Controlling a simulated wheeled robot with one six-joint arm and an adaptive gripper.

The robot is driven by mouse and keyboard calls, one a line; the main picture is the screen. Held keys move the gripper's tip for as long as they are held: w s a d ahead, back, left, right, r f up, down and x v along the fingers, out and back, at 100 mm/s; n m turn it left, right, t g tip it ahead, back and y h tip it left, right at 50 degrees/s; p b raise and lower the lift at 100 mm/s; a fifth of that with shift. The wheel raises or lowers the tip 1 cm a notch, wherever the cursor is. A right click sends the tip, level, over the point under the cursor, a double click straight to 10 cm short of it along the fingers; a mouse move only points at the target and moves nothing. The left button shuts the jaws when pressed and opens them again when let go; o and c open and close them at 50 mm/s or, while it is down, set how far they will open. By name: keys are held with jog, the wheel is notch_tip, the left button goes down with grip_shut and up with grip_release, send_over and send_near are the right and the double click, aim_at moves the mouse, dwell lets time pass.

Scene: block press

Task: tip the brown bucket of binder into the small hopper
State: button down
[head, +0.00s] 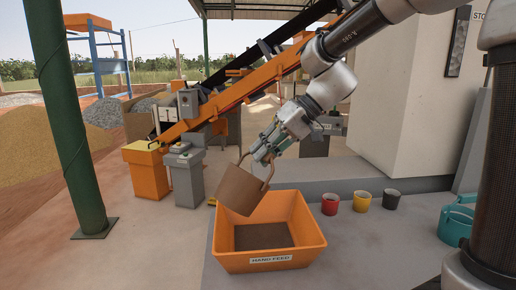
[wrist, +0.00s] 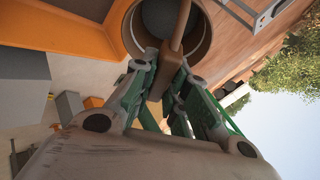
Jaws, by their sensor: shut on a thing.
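The brown bucket (head: 239,191) hangs tilted above the orange hopper (head: 306,249), which is marked HAND FEED. My gripper (head: 264,156) is shut on the bucket's handle. In the wrist view the handle (wrist: 160,82) runs between the green fingers of my gripper (wrist: 161,80). The bucket's mouth shows there too, with its brown rim (wrist: 203,45) around dark grey stuff (wrist: 166,17). A flat brown patch (head: 263,236) shows inside the hopper; I cannot tell whether it is material or the hopper's floor. No falling stream shows.
A teal object (head: 456,221) is farther right. A green post (head: 70,130) stands left. Grey control boxes (head: 186,178) and an orange conveyor (head: 230,98) lie behind.

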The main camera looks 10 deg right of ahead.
jog(key=w+d+f+m+g+y, duration=0.2)
jog(key=d+f+y, duration=0.4)
jog(key=f+y, duration=0.4)
jog(key=shift+w+d+f+m+g, duration=0.15)
jog(key=shift+w+d+m+g, duration=0.2)
jog(key=shift+w+m, duration=0.45)
jog(key=shift+w+a, duration=0.1)
dwell(0.9)
dwell(0.5)
